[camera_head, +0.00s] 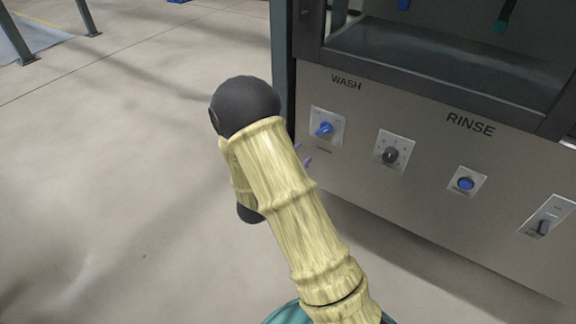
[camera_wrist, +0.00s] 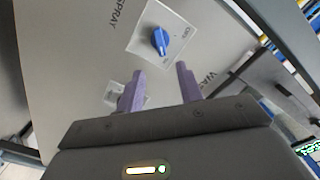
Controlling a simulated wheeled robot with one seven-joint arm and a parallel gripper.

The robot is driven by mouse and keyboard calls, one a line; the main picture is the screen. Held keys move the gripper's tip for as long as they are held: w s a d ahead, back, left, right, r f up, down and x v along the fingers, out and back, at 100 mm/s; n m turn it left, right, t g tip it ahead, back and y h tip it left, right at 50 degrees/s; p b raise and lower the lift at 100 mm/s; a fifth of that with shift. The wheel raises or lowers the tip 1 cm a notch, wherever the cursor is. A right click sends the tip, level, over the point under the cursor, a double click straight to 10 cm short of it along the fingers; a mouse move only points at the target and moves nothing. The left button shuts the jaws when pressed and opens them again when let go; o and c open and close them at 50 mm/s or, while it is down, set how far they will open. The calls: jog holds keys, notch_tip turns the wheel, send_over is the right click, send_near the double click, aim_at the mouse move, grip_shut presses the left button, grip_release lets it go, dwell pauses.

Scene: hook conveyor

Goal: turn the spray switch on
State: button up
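The spray switch is a blue rotary knob (camera_head: 323,129) on a white plate, set in the grey panel below the word WASH. In the wrist view the same knob (camera_wrist: 160,41) is upper centre, with SPRAY printed beside its plate. The knob's exact setting is too small to read. My gripper (camera_wrist: 160,68) has two purple fingers, spread apart with nothing between them. They point toward the knob and appear short of it. In the head view the fingertips (camera_head: 303,155) show left of and below the knob, and my arm hides the rest of the gripper.
Right of the knob the panel carries a dark dial (camera_head: 391,154), a blue button (camera_head: 466,184) and a lever switch (camera_head: 543,227). A dark ledge (camera_head: 430,75) juts out above the panel, and a grey post (camera_head: 283,60) stands at its left edge.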

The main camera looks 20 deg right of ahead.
jog(key=p+v, duration=0.1)
jog(key=v, duration=0.5)
dwell(0.3)
